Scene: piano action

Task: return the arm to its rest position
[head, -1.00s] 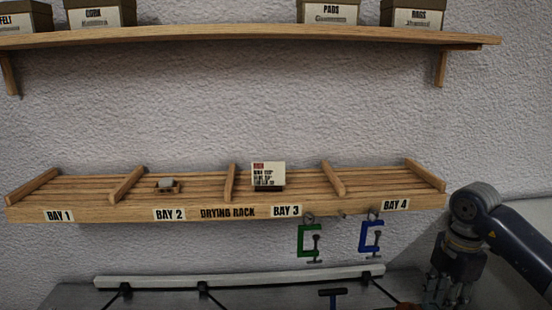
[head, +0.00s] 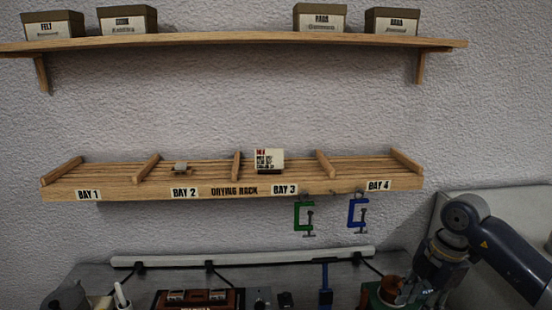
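My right arm comes in from the right edge of the head view, bent at a grey joint. Its gripper (head: 414,292) points down over the right part of the bench. The fingers are dark and partly cut off by the lower edge, so I cannot tell whether they are open or shut. A copper-coloured pot (head: 392,288) is just left of the gripper; whether they touch is unclear. My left gripper is not in view.
Boxes stand on the upper shelf (head: 230,42). The bench holds several tools.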

